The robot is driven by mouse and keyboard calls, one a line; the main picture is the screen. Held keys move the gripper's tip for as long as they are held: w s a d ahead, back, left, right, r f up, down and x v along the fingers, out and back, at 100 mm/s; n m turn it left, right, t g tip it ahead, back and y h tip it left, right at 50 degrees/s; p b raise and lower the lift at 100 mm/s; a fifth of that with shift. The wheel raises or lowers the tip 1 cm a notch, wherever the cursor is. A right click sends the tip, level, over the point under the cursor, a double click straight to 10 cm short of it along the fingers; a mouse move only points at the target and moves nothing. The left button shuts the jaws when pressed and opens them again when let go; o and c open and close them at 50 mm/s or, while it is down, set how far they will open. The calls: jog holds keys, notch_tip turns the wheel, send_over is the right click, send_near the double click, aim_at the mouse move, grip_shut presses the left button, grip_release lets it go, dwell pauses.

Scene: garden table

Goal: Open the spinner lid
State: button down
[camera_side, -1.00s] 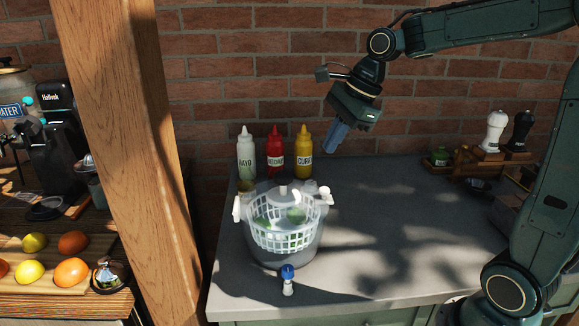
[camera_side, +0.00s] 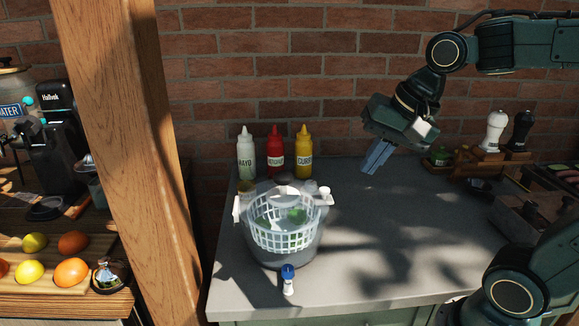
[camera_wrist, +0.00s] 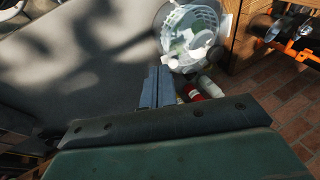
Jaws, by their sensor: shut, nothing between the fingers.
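The salad spinner (camera_side: 284,240) stands upright on the grey counter, a clear bowl with a white slotted basket and green pieces inside. The spinner also shows at the top of the wrist view (camera_wrist: 186,42). My gripper (camera_side: 374,168) is above the counter, to the right of the spinner and apart from it. Its blue-grey fingers are together and empty, and they also show in the wrist view (camera_wrist: 157,86).
Mayo (camera_side: 246,156), ketchup (camera_side: 275,154) and curry (camera_side: 304,154) bottles stand behind the spinner by the brick wall. A small blue-capped shaker (camera_side: 288,280) stands in front of it. A wooden rack with mills (camera_side: 494,130) is at the back right. The counter's middle right is clear.

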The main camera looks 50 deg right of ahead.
jog(key=s+f+n, duration=0.2)
jog(key=s+n, duration=0.4)
jog(key=n, duration=0.2)
jog(key=shift+s+a+h, duration=0.2)
jog(key=shift+s+h, duration=0.1)
jog(key=shift+s, duration=0.1)
jog(key=c, duration=2.1)
grip_release()
jog(key=shift+s+d+f+n+t, duration=0.1)
jog(key=shift+s+f+n+t, duration=0.25)
jog(key=shift+s+n, duration=0.65)
jog(key=o, duration=0.7)
jog(key=shift+w+r, duration=0.1)
jog(key=shift+w, duration=0.25)
jog(key=shift+o, duration=0.6)
jog(key=shift+w+r, duration=0.15)
jog(key=shift+w, duration=0.1)
jog(key=g, duration=0.1)
send_near(325, 188)
jog(key=s+v, duration=0.1)
jog(key=v, duration=0.5)
jog(key=shift+w+a, duration=0.25)
jog(key=shift+w, duration=0.4)
jog(key=shift+w, duration=0.1)
jog(key=x, duration=1.3)
jog(key=shift+d+f, duration=0.1)
jog(key=shift+f, duration=0.35)
